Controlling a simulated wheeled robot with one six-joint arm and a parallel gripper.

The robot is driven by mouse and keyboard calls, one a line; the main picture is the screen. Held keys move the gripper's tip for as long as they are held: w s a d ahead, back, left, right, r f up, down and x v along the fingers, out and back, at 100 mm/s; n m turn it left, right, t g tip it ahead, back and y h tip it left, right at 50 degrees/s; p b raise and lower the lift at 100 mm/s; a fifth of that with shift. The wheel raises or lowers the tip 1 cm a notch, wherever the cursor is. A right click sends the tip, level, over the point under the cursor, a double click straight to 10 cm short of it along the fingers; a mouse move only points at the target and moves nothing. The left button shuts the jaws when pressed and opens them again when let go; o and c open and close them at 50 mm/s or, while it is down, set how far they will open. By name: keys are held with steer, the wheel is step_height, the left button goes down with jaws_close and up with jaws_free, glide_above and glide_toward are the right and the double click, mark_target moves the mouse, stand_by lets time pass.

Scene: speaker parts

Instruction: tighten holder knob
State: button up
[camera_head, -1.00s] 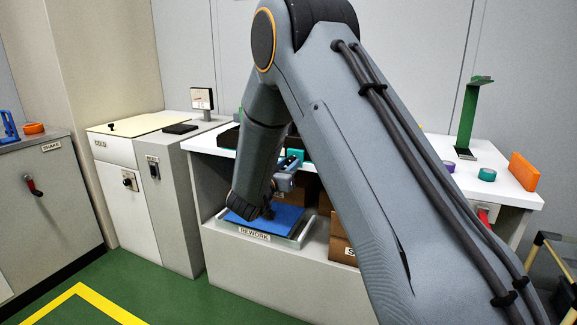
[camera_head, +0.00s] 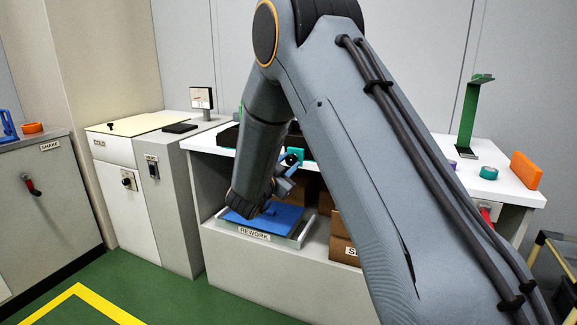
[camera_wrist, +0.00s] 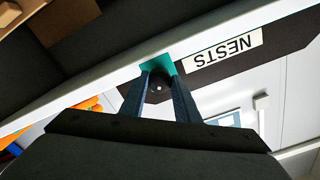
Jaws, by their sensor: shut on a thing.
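A teal holder (camera_wrist: 157,64) shows just beyond the knob, at the pale shelf edge. In the head view my gripper (camera_head: 286,170) is at the front of the white bench, with the teal holder (camera_head: 299,149) beside its tips. My arm hides much of the bench there. How tight the knob is cannot be told.
A NESTS label (camera_wrist: 224,55) lies close to the fingers. A green stand (camera_head: 468,118) and an orange block (camera_head: 525,170) stand on the bench's right.

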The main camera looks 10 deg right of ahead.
steer(key=m+b, duration=0.2)
steer(key=m, duration=0.3)
steer(key=shift+f+m, duration=0.15)
steer(key=shift+m, duration=0.15)
steer(key=m+b, duration=0.3)
steer(key=m, duration=0.2)
steer(key=shift+m, duration=0.3)
steer(key=shift+a+b, duration=0.1)
steer(key=shift+b, duration=0.2)
steer(key=o, duration=1.1)
steer(key=shift+c, duration=0.2)
steer(key=v, duration=0.8)
steer(key=shift+p, duration=0.45)
